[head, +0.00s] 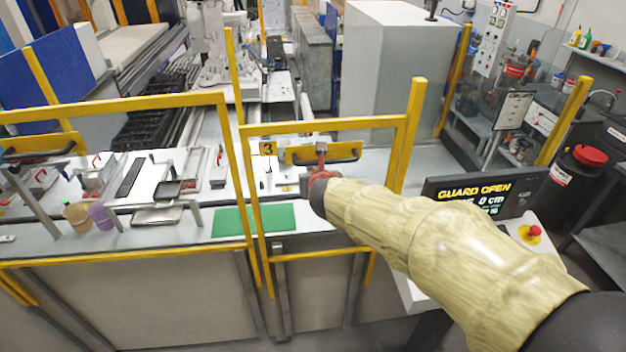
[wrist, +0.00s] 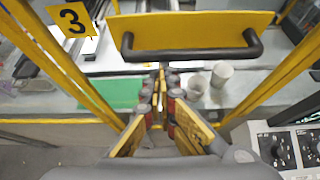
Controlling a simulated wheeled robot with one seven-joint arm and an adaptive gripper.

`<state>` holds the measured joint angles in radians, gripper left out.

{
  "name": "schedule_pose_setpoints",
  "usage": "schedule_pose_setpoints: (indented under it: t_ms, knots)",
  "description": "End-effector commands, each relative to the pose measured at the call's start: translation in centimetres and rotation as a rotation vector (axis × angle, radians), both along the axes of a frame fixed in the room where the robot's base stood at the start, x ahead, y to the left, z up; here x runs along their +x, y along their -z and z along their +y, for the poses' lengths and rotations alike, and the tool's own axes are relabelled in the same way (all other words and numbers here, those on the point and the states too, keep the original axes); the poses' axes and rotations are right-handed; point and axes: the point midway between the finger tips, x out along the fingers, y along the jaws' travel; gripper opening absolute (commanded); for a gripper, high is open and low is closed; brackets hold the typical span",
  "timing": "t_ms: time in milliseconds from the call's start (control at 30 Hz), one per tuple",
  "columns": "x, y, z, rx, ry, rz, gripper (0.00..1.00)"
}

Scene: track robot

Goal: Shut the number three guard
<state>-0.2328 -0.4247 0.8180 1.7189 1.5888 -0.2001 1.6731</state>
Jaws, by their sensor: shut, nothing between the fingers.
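The number three guard is a clear panel in a yellow frame (head: 325,125). It bears a yellow plate with a black 3 (head: 267,148), which also shows in the wrist view (wrist: 72,18). Beside the plate, a black bar handle (head: 347,160) is fixed to a yellow strip; the handle spans the upper wrist view (wrist: 190,53). My gripper (head: 320,150) is shut and empty at the handle's middle. In the wrist view its fingertips (wrist: 161,72) lie just below the bar. I cannot tell whether they touch it.
A display (head: 482,191) at right reads "GUARD OPEN" and a second line with "0 cm", partly hidden by my arm. A red button (head: 535,231) sits beside it. A green mat (head: 253,220) and two pale cups (wrist: 208,80) lie behind the guard. Yellow posts flank the handle.

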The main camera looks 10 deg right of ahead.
Motion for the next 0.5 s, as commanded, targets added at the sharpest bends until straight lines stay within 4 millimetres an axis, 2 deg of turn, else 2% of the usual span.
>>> schedule_pose_setpoints:
  t_ms: [33, 200, 400, 500]
  knots:
    - [0.1, -2.5, 0.0, 0.000, 0.000, -0.005, 0.00]
    - [0.1, -6.0, 0.0, -0.001, -0.001, -0.005, 0.00]
    - [0.1, -8.7, 0.0, 0.000, 0.000, -0.004, 0.00]
    - [0.1, -9.5, 0.0, 0.000, 0.000, -0.003, 0.00]
